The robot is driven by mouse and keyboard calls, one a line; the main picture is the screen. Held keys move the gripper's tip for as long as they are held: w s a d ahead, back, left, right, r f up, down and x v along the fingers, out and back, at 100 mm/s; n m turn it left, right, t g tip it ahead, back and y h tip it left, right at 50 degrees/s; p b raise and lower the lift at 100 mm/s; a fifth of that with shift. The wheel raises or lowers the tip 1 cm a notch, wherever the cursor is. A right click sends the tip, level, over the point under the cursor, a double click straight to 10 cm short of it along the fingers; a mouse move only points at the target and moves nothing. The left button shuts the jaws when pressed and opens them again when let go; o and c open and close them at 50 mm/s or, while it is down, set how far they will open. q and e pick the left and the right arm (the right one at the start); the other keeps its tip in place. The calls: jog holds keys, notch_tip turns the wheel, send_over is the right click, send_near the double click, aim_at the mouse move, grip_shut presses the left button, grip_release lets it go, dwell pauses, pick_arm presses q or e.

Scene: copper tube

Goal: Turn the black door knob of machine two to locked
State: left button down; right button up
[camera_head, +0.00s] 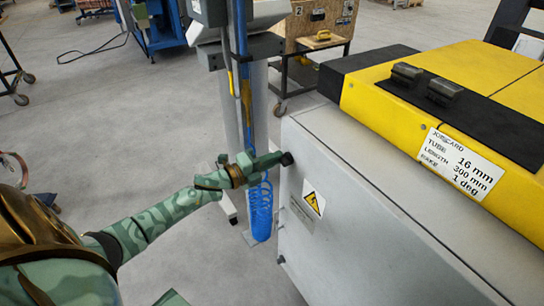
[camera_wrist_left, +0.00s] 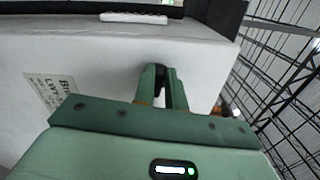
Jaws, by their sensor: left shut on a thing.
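The black door knob (camera_head: 287,159) sits on the side of the grey machine cabinet (camera_head: 350,215), near its upper left corner. My left gripper (camera_head: 280,160) reaches it from the left and is shut on it. In the left wrist view the knob (camera_wrist_left: 161,78) shows dark between the two green fingers (camera_wrist_left: 162,90), against the pale cabinet face. The fingers hide part of the knob, and I cannot read its lock position. My right gripper is not in view; only a small green piece shows at the bottom edge of the head view.
A yellow warning label (camera_head: 314,198) is on the cabinet door. The yellow machine top (camera_head: 450,90) carries a job card (camera_head: 461,164). A grey post (camera_head: 245,110) with a coiled blue hose (camera_head: 261,210) stands just behind my left gripper.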

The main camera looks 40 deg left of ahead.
pick_arm(q)
jog(key=shift+a+f+n+p, duration=0.15)
jog(key=shift+n+p, duration=0.15)
jog(key=shift+n, duration=0.7)
jog(key=c, duration=1.4)
grip_release()
jog(key=shift+c, duration=0.2)
jog(key=p+v, duration=0.1)
jog(key=v, duration=1.5)
jog(key=shift+s+f, duration=0.1)
jog(key=shift+f, duration=0.05)
